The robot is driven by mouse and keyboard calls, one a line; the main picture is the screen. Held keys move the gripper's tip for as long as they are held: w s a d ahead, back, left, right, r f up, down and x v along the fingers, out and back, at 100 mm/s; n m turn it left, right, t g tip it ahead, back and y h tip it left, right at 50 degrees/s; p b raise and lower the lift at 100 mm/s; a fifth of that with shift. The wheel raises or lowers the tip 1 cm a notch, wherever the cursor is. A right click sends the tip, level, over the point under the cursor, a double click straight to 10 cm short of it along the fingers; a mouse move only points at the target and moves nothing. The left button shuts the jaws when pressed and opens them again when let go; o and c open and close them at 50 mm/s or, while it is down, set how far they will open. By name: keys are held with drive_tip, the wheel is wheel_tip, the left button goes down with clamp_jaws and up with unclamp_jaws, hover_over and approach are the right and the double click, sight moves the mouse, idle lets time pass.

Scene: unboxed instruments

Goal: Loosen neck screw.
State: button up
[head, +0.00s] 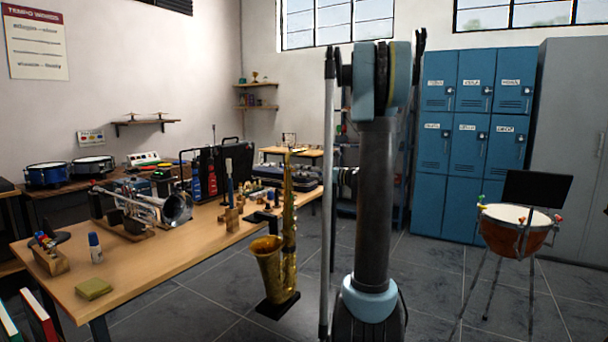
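A brass saxophone (289,226) stands upright on a dark stand in front of the long wooden workbench (135,262), left of my arm. Its bell (268,262) faces the camera side and its narrow upper end rises above the bench top. The neck screw is too small to make out. My arm rises in the middle of the picture, right of the saxophone and apart from it in the picture. My gripper's fingers cannot be seen in the head view.
A trumpet (158,205) lies on a wooden holder on the bench, among bottles and small tools. A yellow sponge-like block (93,289) lies near the bench's front. Blue lockers (470,140) and a kettledrum (516,228) stand at right. Grey floor is open around my arm.

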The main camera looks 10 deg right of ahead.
drive_tip(key=s+v, duration=0.1)
drive_tip(key=v, duration=0.5)
drive_tip(key=shift+s+a+f, duration=0.1)
drive_tip(key=shift+s+a, duration=0.05)
